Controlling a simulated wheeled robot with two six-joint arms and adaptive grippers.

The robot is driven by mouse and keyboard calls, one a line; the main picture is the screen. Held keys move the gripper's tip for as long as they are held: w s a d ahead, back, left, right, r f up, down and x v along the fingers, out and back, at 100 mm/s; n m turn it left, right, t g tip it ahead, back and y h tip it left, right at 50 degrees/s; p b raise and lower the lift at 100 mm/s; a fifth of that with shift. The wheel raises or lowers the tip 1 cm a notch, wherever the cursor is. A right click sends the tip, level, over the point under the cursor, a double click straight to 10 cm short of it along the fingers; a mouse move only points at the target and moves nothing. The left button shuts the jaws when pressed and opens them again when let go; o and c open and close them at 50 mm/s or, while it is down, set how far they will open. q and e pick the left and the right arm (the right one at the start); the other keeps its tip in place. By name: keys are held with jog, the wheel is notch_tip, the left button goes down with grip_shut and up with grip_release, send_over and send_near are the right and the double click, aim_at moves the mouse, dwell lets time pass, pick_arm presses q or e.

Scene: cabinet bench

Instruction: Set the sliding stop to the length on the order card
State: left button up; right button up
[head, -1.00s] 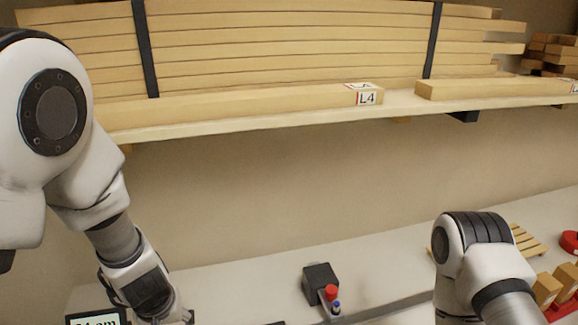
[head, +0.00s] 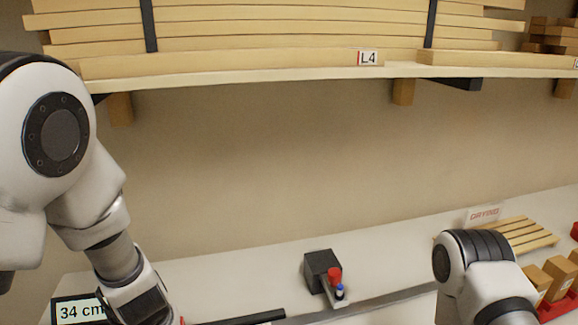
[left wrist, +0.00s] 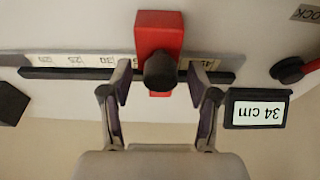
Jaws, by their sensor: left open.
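The order card (head: 80,310) reads 34 cm at the lower left of the head view. It also shows upside down in the left wrist view (left wrist: 258,112). The sliding stop (left wrist: 159,32) is a red block with a black knob (left wrist: 160,70), on a dark rail (left wrist: 70,74) with a pale number scale (left wrist: 80,61). My left gripper (left wrist: 163,78) is open, its fingers on either side of the knob with visible gaps. The stop covers part of the scale, so I cannot read its setting. My right arm shows, but its gripper is outside the views.
A red-ended lever (left wrist: 308,70) and a LOCK label (left wrist: 306,13) sit right in the left wrist view. A black block (head: 322,268) with red and blue tips stands mid-bench. A slatted rack (head: 520,236) and wooden blocks (head: 558,272) lie right. A shelf (head: 230,78) holding boards hangs above.

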pick_arm(q)
jog(key=c, duration=0.9)
jog(key=shift+s+a+r+p, duration=0.15)
jog(key=shift+a+r+p, duration=0.05)
jog(key=shift+a+p, duration=0.25)
jog(key=shift+s+a+p, duration=0.3)
jog(key=shift+a+p, duration=0.5)
jog(key=shift+a, duration=0.15)
jog(key=shift+s+a+p, duration=0.15)
jog(key=shift+a+p, duration=0.45)
jog(key=shift+p, duration=0.05)
jog(key=shift+s+a+p, duration=0.15)
jog(key=shift+a+p, duration=0.45)
jog(key=shift+s+a+f, duration=0.1)
jog(key=shift+a+f, duration=0.1)
jog(key=shift+a, duration=0.1)
jog(key=o, duration=0.9)
jog(key=shift+o, duration=0.2)
jog(key=shift+r, duration=0.1)
